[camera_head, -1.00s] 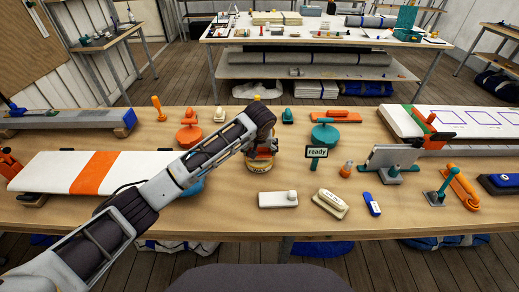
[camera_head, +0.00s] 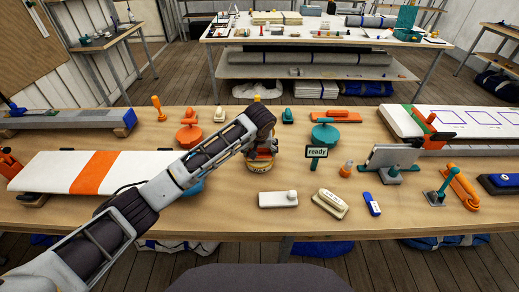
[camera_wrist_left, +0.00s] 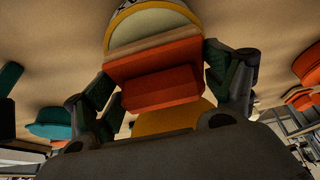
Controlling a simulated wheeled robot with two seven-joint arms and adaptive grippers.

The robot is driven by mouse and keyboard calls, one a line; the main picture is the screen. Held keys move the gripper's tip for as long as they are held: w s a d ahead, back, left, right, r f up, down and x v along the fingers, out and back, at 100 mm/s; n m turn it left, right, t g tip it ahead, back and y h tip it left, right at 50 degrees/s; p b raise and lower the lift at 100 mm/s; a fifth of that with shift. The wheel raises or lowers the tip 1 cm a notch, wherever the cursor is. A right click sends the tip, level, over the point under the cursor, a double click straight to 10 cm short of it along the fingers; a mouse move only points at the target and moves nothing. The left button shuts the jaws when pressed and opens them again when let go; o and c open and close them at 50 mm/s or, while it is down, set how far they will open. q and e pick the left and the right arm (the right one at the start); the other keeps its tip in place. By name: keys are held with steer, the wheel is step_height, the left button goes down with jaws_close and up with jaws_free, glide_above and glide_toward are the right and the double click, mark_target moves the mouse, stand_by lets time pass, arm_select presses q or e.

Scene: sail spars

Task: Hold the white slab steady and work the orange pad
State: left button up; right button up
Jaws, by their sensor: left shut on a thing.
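A white slab (camera_head: 60,172) with a broad orange band lies at the left of the bench, partly behind my left arm. Another white slab (camera_head: 468,120) with purple outlines lies at the right. My left gripper (camera_head: 262,146) points down over a small round tin (camera_head: 260,166) at mid-bench. In the left wrist view the fingers are shut on the orange pad (camera_wrist_left: 160,86), a block with a tan layer at its far side. The pad is over or against the tin's pale round face (camera_wrist_left: 150,28); I cannot tell whether they touch. My right gripper is out of view.
A white block (camera_head: 278,199), a cream block (camera_head: 330,203) and a blue item (camera_head: 372,203) lie in front. An orange clamp (camera_head: 430,130) sits at the right slab.

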arm_select(q)
steer(key=shift+f, duration=0.35)
stand_by(0.7)
stand_by(0.4)
steer(key=shift+r+p, duration=1.1)
steer(key=shift+p, duration=0.1)
steer(key=shift+r+p, duration=1)
steer(key=shift+p, duration=0.2)
steer(key=shift+r+p, duration=1.5)
steer(key=shift+p, duration=0.15)
steer(key=shift+f, duration=0.1)
